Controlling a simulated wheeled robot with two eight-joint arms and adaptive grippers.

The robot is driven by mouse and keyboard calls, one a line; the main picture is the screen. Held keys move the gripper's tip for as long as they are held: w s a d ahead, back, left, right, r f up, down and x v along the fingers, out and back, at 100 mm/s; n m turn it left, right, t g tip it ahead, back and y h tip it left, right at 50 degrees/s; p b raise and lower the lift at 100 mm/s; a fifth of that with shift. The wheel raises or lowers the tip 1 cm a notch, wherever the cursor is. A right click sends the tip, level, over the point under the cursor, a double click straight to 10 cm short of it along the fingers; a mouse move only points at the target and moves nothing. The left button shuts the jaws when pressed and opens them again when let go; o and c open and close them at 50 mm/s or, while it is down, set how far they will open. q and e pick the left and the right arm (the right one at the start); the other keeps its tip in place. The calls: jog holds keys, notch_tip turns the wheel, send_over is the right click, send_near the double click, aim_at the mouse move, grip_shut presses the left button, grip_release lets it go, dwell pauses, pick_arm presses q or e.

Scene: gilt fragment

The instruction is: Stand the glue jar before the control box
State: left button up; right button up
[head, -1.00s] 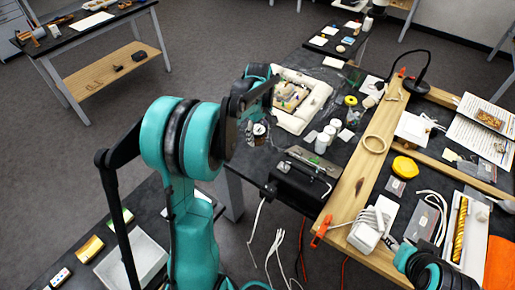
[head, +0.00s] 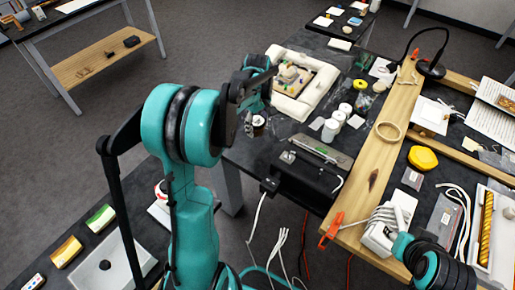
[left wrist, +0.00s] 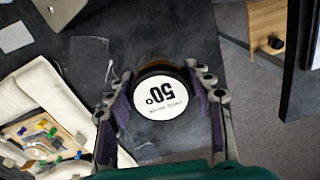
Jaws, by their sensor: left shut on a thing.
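My left gripper (head: 256,106) is shut on a small dark jar (head: 258,124), which I take as the glue jar. It is held upright by the table's left edge. The control box (head: 303,182) is black with a metal-topped lid and stands at the table's near edge, to the right of and nearer than the jar. My right gripper is out of view; only part of that arm shows at lower right.
A cream foam frame (head: 322,83) lies behind the jar. White tubs (head: 330,130) stand right of it, beyond the box. A wooden beam (head: 372,170) runs along the box's right side. Cables hang off the near edge. Dark tabletop between jar and box looks mostly clear.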

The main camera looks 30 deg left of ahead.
aim_at(258, 147)
pick_arm(q)
notch_tip(258, 147, down, 9)
jog(key=b, duration=0.2)
jog(key=shift+w+b, duration=0.1)
jog(key=shift+b, duration=0.2)
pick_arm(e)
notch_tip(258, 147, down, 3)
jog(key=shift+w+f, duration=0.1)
pick_arm(q)
jog(key=shift+r, duration=0.15)
jog(key=o, duration=1)
jog(key=shift+f, duration=0.2)
jog(key=o, duration=0.4)
jog(key=shift+r, duration=0.1)
